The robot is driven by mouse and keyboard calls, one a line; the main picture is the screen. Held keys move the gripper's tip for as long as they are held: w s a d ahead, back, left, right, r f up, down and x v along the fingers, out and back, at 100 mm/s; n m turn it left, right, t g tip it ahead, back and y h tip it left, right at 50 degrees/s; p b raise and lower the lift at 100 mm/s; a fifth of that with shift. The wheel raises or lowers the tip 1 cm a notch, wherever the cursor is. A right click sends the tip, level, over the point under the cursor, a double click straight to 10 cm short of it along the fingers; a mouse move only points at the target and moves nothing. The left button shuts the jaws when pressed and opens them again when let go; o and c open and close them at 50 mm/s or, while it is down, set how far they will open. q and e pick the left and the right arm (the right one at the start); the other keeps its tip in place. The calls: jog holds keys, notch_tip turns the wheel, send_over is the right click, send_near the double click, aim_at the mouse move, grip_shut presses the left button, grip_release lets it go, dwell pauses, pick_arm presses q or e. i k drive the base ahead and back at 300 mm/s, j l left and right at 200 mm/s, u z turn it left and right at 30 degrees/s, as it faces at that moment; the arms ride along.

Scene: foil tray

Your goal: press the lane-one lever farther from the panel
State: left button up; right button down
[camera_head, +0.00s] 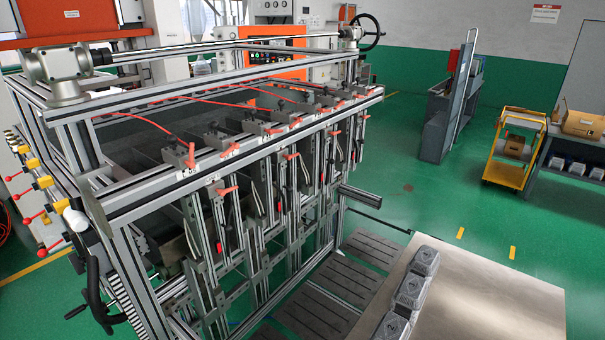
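A metal-framed machine (170,180) fills the left and middle. Red-handled levers line its front top rail in several lanes. The nearest lane has an upper red lever (190,156) above a small white label, and a lower red lever (226,190) on the rail's face. More red levers (290,156) run toward the far right end. An orange control panel (275,57) with buttons stands behind the machine. I cannot read the labels, so which lane is lane one is unclear. Neither of my grippers is in view.
Yellow valves (45,181) with red handles and a black crank (97,300) are on the machine's left side. Foil trays (418,275) lie in a row on a metal table (480,300) at front right. A yellow cart (515,150) stands farther back. Green floor is clear between.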

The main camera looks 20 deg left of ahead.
aim_at(190, 164)
jog(key=u, duration=0.95)
jog(key=k, duration=0.15)
jog(key=i+j+z, duration=0.1)
jog(key=j, duration=0.3)
jog(key=i, duration=0.1)
